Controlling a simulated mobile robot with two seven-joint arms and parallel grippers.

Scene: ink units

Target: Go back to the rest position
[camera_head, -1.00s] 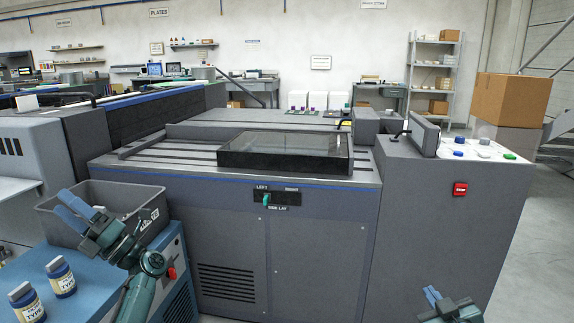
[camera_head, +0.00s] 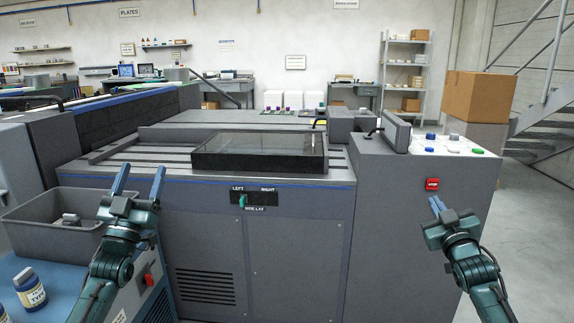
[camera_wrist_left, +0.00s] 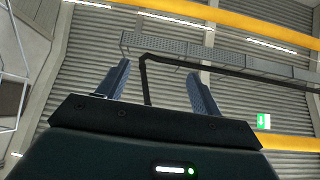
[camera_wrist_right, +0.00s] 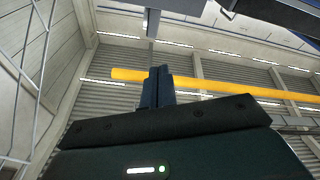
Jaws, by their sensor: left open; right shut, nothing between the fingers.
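My left gripper (camera_head: 139,182) is raised in front of the grey machine, beside the bin, its two blue fingers spread apart and pointing up. In the left wrist view the left gripper (camera_wrist_left: 160,85) is open with nothing between the fingers. My right gripper (camera_head: 437,206) is raised in front of the right part of the machine, below the red stop button. In the right wrist view the right gripper (camera_wrist_right: 158,85) has its fingers together and holds nothing.
The grey machine (camera_head: 210,235) with its side-lay switch (camera_head: 242,201) and red stop button (camera_head: 432,184) stands ahead. Floor at the right is clear.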

